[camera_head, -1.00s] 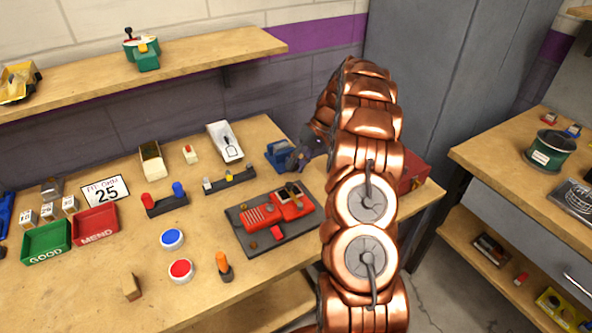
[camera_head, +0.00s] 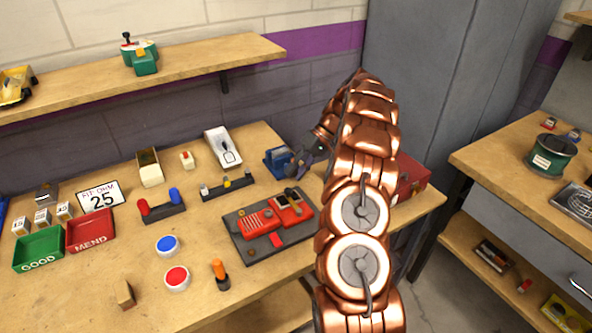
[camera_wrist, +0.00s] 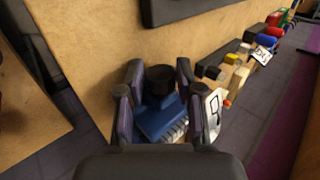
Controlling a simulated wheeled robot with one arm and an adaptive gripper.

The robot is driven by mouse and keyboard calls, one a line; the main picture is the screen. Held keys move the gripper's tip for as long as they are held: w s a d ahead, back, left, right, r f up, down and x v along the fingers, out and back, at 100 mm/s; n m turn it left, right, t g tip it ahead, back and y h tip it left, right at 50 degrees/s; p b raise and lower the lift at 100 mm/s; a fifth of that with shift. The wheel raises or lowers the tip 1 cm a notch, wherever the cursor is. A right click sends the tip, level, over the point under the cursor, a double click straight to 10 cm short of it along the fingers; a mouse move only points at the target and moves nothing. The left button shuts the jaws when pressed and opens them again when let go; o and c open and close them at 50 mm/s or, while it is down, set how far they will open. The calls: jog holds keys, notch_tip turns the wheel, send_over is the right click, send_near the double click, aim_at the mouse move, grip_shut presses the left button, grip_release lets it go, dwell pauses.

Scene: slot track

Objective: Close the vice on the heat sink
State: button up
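The blue vice (camera_head: 277,161) stands at the back right of the workbench, by its edge. My gripper (camera_head: 305,160) is just right of the vice. In the wrist view my gripper (camera_wrist: 160,88) is open, its fingers apart on either side of the knob. I cannot tell whether they touch it.
A dark mat (camera_head: 243,252) with a red device lies in front of the vice. A red box (camera_head: 412,180) stands right of my arm. A wooden shelf (camera_head: 200,65) hangs above.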

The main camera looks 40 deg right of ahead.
jog(key=o, duration=0.3)
jog(key=shift+r+p, duration=0.15)
jog(key=shift+p, duration=0.15)
jog(key=shift+a+r+h+p, duration=0.1)
jog(key=shift+r+h+p, duration=0.1)
jog(key=shift+h+p, duration=0.35)
jog(key=h+p, duration=0.3)
jog(key=p, duration=0.1)
jog(key=shift+a, duration=0.15)
jog(key=h+p, duration=0.3)
jog(key=p, duration=0.1)
jog(key=shift+a+g, duration=0.15)
jog(key=shift+g, duration=0.25)
jog(key=shift+p, duration=0.4)
jog(key=shift+w+h, duration=0.1)
jog(key=shift+h, duration=0.15)
